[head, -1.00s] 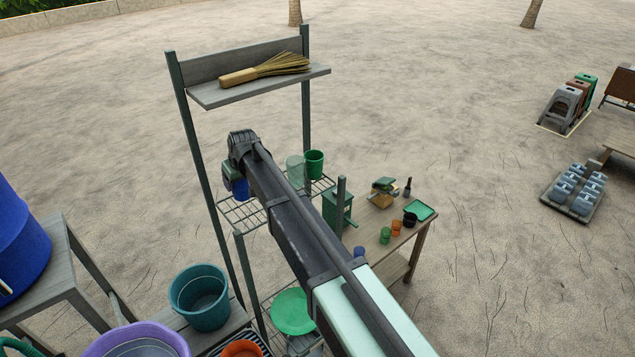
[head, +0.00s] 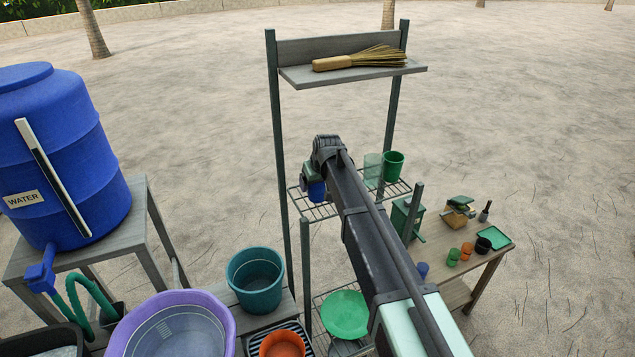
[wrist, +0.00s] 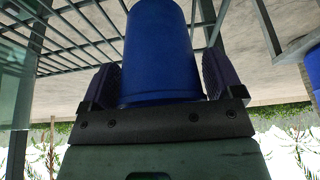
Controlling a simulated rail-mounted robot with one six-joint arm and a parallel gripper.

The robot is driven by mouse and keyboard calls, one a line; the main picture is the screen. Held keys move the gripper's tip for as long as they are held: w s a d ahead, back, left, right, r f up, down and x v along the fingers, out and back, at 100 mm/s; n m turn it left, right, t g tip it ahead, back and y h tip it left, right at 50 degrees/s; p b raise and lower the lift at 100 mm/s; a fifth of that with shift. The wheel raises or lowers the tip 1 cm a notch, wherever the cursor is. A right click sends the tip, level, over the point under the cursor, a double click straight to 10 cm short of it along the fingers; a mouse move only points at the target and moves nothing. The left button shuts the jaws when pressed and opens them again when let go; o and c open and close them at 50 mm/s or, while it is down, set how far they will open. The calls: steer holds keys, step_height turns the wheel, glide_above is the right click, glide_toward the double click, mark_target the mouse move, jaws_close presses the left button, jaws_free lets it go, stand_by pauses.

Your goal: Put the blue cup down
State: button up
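The blue cup (wrist: 160,50) stands between the two fingers of my gripper (wrist: 162,82) in the wrist view, with a finger against each side. In the head view the blue cup (head: 317,190) shows just below my gripper (head: 315,174), at the left end of the wire shelf (head: 325,209). I cannot tell whether its base touches the wires. My arm hides part of the shelf. A second, smaller blue cup (head: 423,270) is on the low table.
A clear glass (head: 373,169) and a green cup (head: 393,165) stand on the same shelf, to the right. A brush (head: 345,60) lies on the top board. Rack posts (head: 280,150) rise nearby. A blue water barrel (head: 65,150) and a teal bucket (head: 255,280) are left.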

steer(key=shift+o, duration=0.8)
steer(key=shift+r+p, duration=0.35)
steer(key=a+p+v, duration=0.1)
steer(key=p+v, duration=0.4)
steer(key=s+d+m+g, duration=0.1)
steer(key=s+d+m, duration=0.1)
steer(key=s+d, duration=0.5)
steer(key=s+d+f+m+g+h, duration=0.1)
steer(key=s+d, duration=0.7)
steer(key=s, duration=0.7)
steer(key=s+d+m+g+h, duration=0.1)
steer(key=s+d+m+g, duration=0.1)
steer(key=s+d, duration=0.6)
steer(key=s, duration=0.3)
steer(key=shift+s+d+f+m+b, duration=0.15)
steer(key=shift+d+f+m+b, duration=0.1)
steer(key=shift+f+m+b, duration=0.1)
